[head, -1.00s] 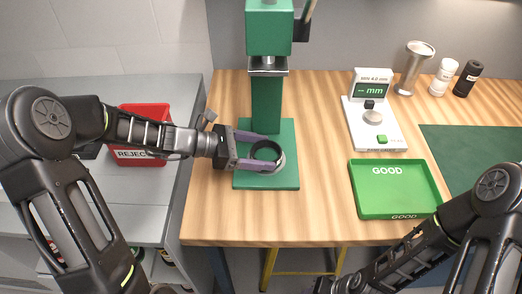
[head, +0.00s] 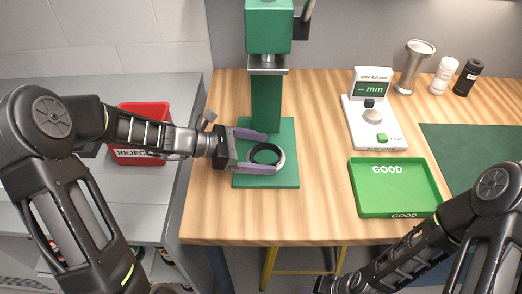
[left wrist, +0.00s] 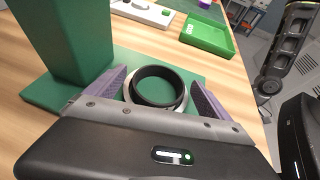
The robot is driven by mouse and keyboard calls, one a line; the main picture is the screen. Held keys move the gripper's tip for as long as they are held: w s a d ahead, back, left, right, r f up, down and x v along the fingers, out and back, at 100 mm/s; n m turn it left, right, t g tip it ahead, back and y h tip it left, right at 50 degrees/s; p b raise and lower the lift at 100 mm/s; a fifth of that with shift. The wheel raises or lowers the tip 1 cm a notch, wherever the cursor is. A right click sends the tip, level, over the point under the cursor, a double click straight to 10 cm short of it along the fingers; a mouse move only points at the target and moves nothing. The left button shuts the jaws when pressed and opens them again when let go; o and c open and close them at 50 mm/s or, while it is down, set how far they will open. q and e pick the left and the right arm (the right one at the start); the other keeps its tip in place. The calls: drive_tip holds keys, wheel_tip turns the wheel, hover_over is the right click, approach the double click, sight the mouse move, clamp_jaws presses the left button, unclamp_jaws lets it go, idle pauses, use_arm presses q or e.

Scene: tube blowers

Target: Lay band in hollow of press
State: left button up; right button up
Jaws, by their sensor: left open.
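The press is green, with a tall column (head: 266,100) and a flat base plate (head: 285,181). The dark band (head: 253,160) lies over the base, with a silver ring (head: 281,163) showing around it. The left wrist view also shows the black band (left wrist: 159,73) inside the silver ring (left wrist: 130,98), looking level. My left gripper (head: 270,153) is open, its purple fingers on either side of the band and apart from it. My right gripper (head: 325,285) is only partly in view at the bottom edge, and its jaws cannot be made out.
A green GOOD tray (head: 394,188) and a white gauge (head: 374,136) stand to the right on the wooden table. A metal cup (head: 413,67) and two bottles stand behind. A red REJECT bin (head: 141,122) is on the grey bench at left.

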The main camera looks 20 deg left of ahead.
use_arm(q)
drive_tip(key=b+v, duration=0.1)
drive_tip(key=v, duration=1.1)
drive_tip(key=shift+r, duration=0.25)
